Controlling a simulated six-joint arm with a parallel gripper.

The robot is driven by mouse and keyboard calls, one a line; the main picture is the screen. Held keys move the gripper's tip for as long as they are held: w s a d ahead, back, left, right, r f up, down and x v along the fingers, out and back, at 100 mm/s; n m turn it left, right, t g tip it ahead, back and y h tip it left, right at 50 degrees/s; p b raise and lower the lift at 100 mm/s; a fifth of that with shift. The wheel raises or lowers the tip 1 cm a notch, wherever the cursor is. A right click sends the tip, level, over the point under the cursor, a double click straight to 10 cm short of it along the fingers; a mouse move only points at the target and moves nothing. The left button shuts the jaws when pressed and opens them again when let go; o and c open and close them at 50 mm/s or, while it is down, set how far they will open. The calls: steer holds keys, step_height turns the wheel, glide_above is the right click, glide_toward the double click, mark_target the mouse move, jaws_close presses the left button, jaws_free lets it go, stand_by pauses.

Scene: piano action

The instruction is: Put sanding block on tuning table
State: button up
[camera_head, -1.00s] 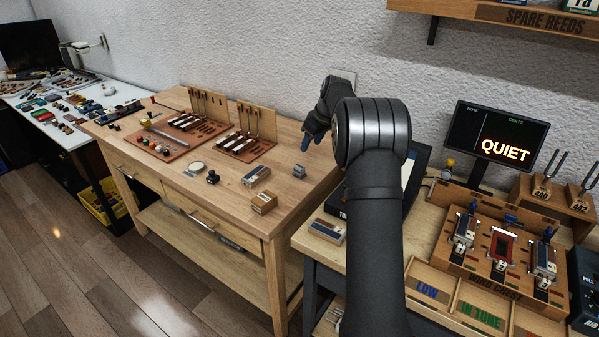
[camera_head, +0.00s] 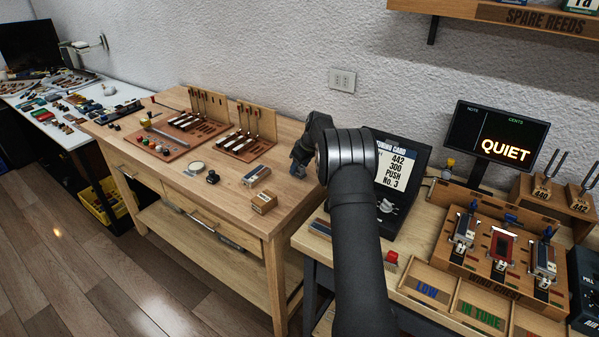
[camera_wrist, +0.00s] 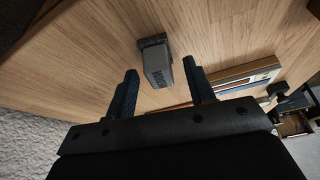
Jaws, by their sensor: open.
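A small grey block with a darker base, which looks like the sanding block (camera_wrist: 157,68), sits on the wooden workbench (camera_head: 225,225). In the wrist view it lies between and just beyond the tips of my gripper (camera_wrist: 160,74), with wood showing on both sides of it. My gripper is open and holds nothing. In the head view my gripper (camera_head: 298,168) is low over the workbench's right end and hides most or all of the block.
A labelled box (camera_head: 256,175) and a small wooden box (camera_head: 264,202) lie left of my gripper. A tuning card device (camera_head: 400,180), a red button (camera_head: 391,257) and trays marked LOW (camera_head: 428,291) and IN TUNE (camera_head: 482,315) occupy the tuning table.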

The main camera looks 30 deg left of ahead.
steer(key=shift+a+f, duration=0.15)
steer(key=shift+f, duration=0.25)
jaws_close()
steer(key=shift+r, duration=0.1)
step_height(320, 180, up, 10)
steer(key=shift+f, duration=0.1)
steer(key=shift+f, duration=0.1)
stand_by(0.4)
